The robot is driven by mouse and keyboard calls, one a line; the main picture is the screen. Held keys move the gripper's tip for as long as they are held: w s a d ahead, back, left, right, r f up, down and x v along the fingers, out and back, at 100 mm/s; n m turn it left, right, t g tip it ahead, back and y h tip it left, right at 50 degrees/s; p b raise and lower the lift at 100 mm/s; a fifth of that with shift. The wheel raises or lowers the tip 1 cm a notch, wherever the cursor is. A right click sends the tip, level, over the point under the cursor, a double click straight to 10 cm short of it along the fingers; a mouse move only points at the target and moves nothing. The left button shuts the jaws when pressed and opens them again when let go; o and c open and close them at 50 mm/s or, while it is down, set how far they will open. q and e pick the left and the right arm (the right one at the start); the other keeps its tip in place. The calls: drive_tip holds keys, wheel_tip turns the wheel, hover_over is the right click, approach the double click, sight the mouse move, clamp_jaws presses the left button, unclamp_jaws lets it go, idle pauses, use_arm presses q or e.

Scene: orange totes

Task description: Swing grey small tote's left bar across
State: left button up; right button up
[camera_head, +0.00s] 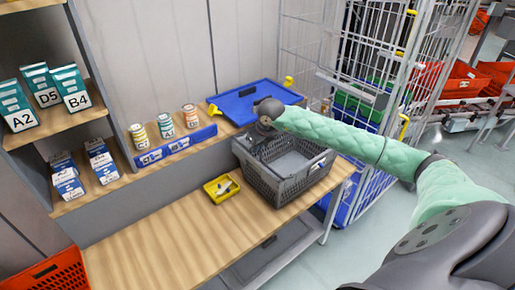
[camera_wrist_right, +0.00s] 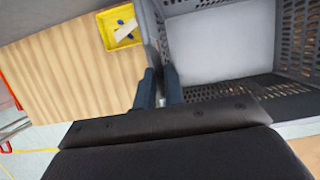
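The grey small tote (camera_head: 285,186) stands on the wooden bench in the head view, with its open top up. Its light inner floor and perforated walls (camera_wrist_right: 297,35) show in the right wrist view. My right gripper (camera_wrist_right: 159,82) is at the tote's left side, pointing down. Its two dark fingers are a short way apart, on either side of the tote's left edge (camera_wrist_right: 152,25). I cannot tell whether they press on the edge or bar there. In the head view my wrist hides the left bar and the fingertips. My left gripper is in neither view.
A yellow tray (camera_head: 221,189) with small items lies left of the tote. A blue tray (camera_head: 255,101) lies behind it. A wire cage trolley (camera_head: 385,90) stands at the right. The front bench (camera_head: 165,238) is clear.

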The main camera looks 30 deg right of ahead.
drive_tip(key=shift+d, duration=0.5)
drive_tip(key=shift+d+r+b, duration=0.25)
drive_tip(key=shift+d+b, duration=0.1)
drive_tip(key=shift+w+d+b, duration=0.1)
drive_tip(key=shift+d+b, duration=0.3)
drive_tip(key=shift+b, duration=0.05)
drive_tip(key=shift+d, duration=0.35)
